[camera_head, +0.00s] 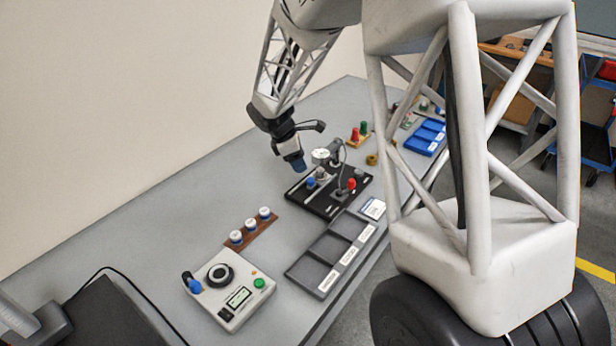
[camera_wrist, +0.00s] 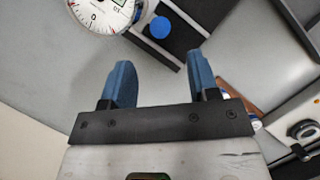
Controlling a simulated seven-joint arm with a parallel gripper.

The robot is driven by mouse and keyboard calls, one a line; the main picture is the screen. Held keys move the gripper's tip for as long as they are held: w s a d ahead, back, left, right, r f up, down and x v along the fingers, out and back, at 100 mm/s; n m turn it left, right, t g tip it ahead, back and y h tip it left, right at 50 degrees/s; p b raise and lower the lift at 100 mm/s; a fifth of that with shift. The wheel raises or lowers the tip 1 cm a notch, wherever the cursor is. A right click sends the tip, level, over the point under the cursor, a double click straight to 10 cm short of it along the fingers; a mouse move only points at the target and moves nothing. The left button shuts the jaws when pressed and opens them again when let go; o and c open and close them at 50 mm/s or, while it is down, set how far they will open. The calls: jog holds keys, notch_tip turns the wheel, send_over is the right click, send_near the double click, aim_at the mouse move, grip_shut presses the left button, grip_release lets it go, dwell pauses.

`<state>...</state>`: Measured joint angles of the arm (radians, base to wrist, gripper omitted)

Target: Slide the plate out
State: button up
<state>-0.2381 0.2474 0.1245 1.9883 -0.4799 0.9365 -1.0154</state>
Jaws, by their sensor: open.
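A black fixture (camera_head: 325,207) lies on the grey table, with a blue knob (camera_head: 311,182), a red knob (camera_head: 351,184) and a dial gauge (camera_head: 320,155). A pale strip runs along it by the blue knob; I cannot tell for sure whether this is the plate. My gripper (camera_head: 298,164) is above the table at the fixture's far left side, open and empty. In the wrist view its two blue fingers (camera_wrist: 160,60) are spread apart. The blue knob (camera_wrist: 160,27) shows beyond and between the fingertips, apart from them, beside the dial gauge (camera_wrist: 97,12).
A grey sectioned tray (camera_head: 298,269) lies in front of the fixture. A brown rack (camera_head: 263,231) with white-and-blue pieces and a control box (camera_head: 229,298) stand to the left. A blue tray (camera_head: 424,138) is behind. Bare table lies left of the fixture.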

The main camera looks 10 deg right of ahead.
aim_at(310, 180)
jog(key=shift+x, duration=3.7)
